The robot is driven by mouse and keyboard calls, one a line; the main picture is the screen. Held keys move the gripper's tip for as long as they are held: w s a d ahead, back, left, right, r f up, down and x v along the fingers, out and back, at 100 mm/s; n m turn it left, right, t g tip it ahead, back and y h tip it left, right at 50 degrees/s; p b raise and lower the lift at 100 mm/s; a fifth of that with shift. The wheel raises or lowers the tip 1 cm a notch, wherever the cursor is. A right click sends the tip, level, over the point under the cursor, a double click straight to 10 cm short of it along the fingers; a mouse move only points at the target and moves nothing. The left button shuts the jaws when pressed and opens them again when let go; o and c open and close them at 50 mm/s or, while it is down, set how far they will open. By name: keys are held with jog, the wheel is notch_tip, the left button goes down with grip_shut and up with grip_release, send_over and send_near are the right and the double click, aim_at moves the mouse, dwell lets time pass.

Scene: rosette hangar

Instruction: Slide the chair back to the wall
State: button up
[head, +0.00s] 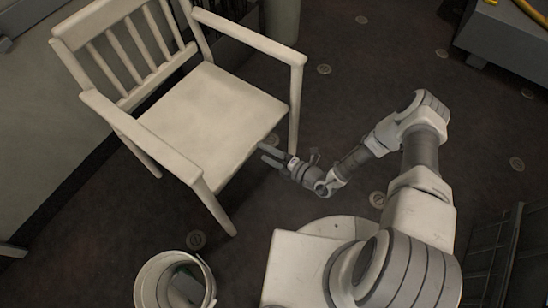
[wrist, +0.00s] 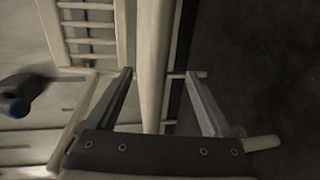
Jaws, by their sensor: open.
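A cream wooden armchair (head: 215,108) with a slatted back stands upright at the upper left in the head view. Its back is towards the grey wall (head: 35,140), with a strip of dark floor between its legs and the wall. My gripper (head: 263,152) is low at the front edge of the seat, between the front legs. In the wrist view my gripper (wrist: 159,73) is open, its two fingers on either side of a cream chair bar (wrist: 153,40). I cannot tell whether the fingers touch it. The chair's slats (wrist: 90,15) show at the upper left.
A white bucket (head: 145,290) with something dark inside stands in front of the chair. A grey cylinder (head: 282,18) stands behind the chair's right side. A dark bench (head: 510,40) is at the upper right, a dark rack (head: 490,260) at the lower right. Floor between is clear.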

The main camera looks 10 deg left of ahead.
aim_at(256, 149)
jog(key=shift+b+x, duration=0.9)
jog(key=shift+x, duration=1.8)
jog(key=shift+f, duration=0.1)
jog(key=c, duration=1.2)
grip_shut()
jog(key=shift+f, duration=0.1)
